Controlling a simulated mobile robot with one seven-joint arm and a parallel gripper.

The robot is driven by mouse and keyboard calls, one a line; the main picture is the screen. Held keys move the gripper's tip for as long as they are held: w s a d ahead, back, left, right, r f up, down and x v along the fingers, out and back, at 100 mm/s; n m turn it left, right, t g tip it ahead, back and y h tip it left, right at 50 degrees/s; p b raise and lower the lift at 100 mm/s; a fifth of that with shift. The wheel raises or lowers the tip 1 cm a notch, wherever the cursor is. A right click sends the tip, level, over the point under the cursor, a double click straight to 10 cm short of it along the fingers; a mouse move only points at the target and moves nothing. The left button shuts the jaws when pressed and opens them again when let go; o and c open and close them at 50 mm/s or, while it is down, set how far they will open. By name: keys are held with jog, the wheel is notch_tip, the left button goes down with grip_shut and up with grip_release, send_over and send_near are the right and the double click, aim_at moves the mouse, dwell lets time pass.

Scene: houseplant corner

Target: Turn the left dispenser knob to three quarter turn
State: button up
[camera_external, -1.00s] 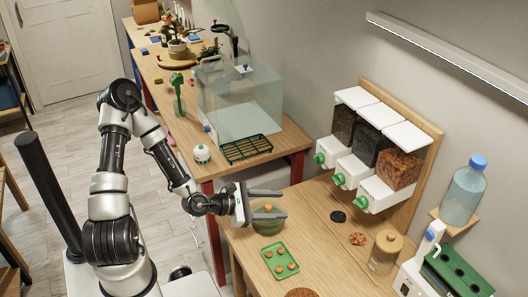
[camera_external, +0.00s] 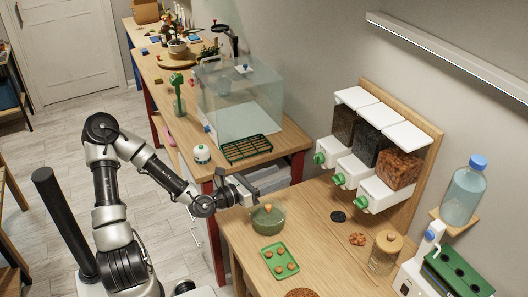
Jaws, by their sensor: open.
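The wall dispenser has three white units with clear bins. Its left unit (camera_external: 328,148) carries a green left dispenser knob (camera_external: 319,158) on its front, facing the room. How far this knob is turned is too small to tell. My gripper (camera_external: 254,186) is open and empty. It hangs above the near table edge, left of and below the left knob in the picture, clearly apart from it. The fingers show foreshortened.
The middle green knob (camera_external: 339,179) and right green knob (camera_external: 362,202) sit close by. A green bowl (camera_external: 268,220) stands just below my gripper. A green tray (camera_external: 280,261) and a lidded jar (camera_external: 386,252) are on the wooden table. A glass tank (camera_external: 240,95) stands behind.

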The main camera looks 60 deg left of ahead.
aim_at(318, 159)
jog(key=w+a, duration=0.1)
jog(key=w, duration=1.3)
jog(key=shift+w+b, duration=0.25)
jog(key=shift+b, duration=0.1)
jog(key=c, duration=1.1)
jog(key=shift+o, duration=0.2)
jog(key=shift+m, duration=0.3)
